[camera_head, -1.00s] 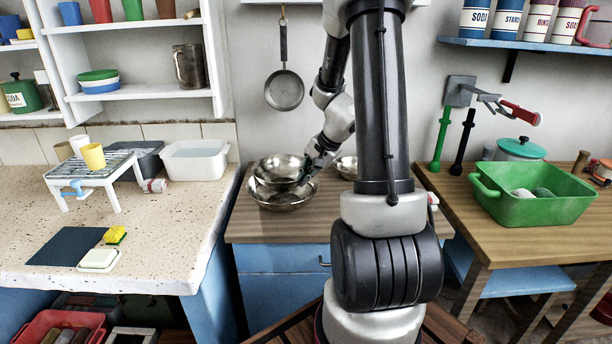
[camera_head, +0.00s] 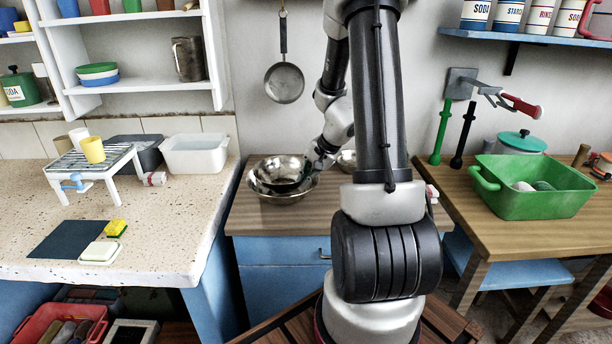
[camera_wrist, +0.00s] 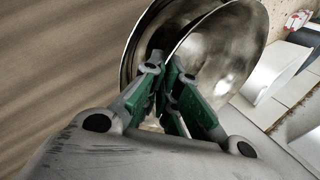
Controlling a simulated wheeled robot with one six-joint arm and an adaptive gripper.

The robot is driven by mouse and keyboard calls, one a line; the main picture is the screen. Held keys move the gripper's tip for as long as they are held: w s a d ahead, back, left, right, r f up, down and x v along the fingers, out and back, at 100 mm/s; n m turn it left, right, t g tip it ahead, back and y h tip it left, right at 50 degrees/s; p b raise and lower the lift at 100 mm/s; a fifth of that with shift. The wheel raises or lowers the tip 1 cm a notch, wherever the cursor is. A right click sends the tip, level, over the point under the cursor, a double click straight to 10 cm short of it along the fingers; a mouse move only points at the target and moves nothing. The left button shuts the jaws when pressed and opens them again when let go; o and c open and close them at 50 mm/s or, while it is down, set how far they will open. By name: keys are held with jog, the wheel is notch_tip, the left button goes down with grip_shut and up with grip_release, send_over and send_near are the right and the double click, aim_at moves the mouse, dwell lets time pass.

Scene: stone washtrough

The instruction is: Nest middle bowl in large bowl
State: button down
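The middle bowl (camera_head: 283,170), shiny metal, sits inside the wider rim of the large bowl (camera_head: 287,198) on the wooden counter, slightly tilted. In the wrist view the middle bowl (camera_wrist: 232,45) is close up, with the large bowl's rim (camera_wrist: 137,45) curving beside it. My gripper (camera_head: 314,172) is at the right side of the bowls. In the wrist view my gripper's green-padded fingers (camera_wrist: 168,92) pinch the middle bowl's wall at its rim. Whether the middle bowl rests on the large bowl's bottom is hidden.
Another metal bowl (camera_head: 346,160) stands to the right, partly hidden by my arm. A white basin (camera_head: 195,156) stands on the stone counter at left. A green tub (camera_head: 535,187) is on the right table. The wooden counter (camera_head: 270,222) is clear in front of the bowls.

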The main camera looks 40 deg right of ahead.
jog(key=shift+f, duration=0.2)
dwell(0.5)
jog(key=shift+f, duration=0.9)
jog(key=shift+f, duration=0.1)
jog(key=c, duration=1.6)
grip_release()
jog(key=shift+o, duration=0.5)
jog(key=o, duration=0.4)
